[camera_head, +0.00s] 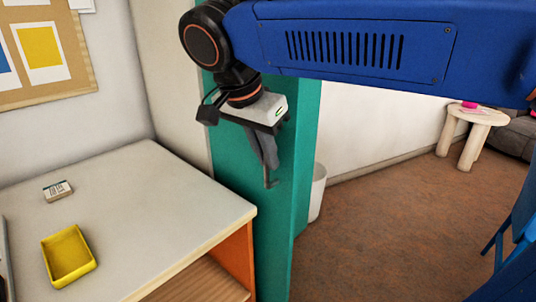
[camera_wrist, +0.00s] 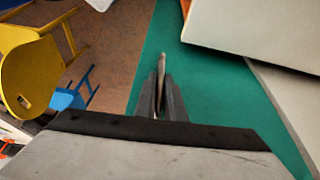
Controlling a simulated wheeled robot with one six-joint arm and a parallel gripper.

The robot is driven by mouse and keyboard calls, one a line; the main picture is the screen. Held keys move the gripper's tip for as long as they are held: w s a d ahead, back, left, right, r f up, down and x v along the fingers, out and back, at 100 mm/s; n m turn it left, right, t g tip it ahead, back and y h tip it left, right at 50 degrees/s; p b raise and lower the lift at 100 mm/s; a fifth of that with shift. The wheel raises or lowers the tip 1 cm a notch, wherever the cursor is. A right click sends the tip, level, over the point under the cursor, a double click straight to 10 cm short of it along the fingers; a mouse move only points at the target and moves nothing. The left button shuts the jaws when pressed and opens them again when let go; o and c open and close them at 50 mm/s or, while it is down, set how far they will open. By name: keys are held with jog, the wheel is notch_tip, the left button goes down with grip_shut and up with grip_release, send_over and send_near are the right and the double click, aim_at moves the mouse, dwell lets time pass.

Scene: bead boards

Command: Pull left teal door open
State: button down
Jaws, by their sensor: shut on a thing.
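The teal door (camera_head: 240,190) stands upright in the middle of the head view, its lighter edge facing right. It also fills the middle of the wrist view (camera_wrist: 220,100). A thin grey metal handle (camera_head: 270,184) sticks out below my fingers. In the wrist view the handle (camera_wrist: 161,70) lies between the fingertips. My gripper (camera_head: 270,164) points down in front of the door's face and is shut on the handle; the fingers (camera_wrist: 160,98) also show in the wrist view. The door's upper part is hidden behind my arm.
A pale counter (camera_head: 160,190) with an orange side stands left of the door, carrying a yellow tray (camera_head: 68,256) and a small box (camera_head: 58,190). A white bin (camera_head: 318,192) stands behind the door. Blue chair (camera_head: 520,230) at right; carpet between is clear.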

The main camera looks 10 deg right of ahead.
jog(key=c, duration=1.8)
grip_release()
jog(key=shift+c, duration=0.2)
jog(key=v, duration=1.7)
jog(key=shift+r, duration=0.15)
jog(key=shift+s+a, duration=0.1)
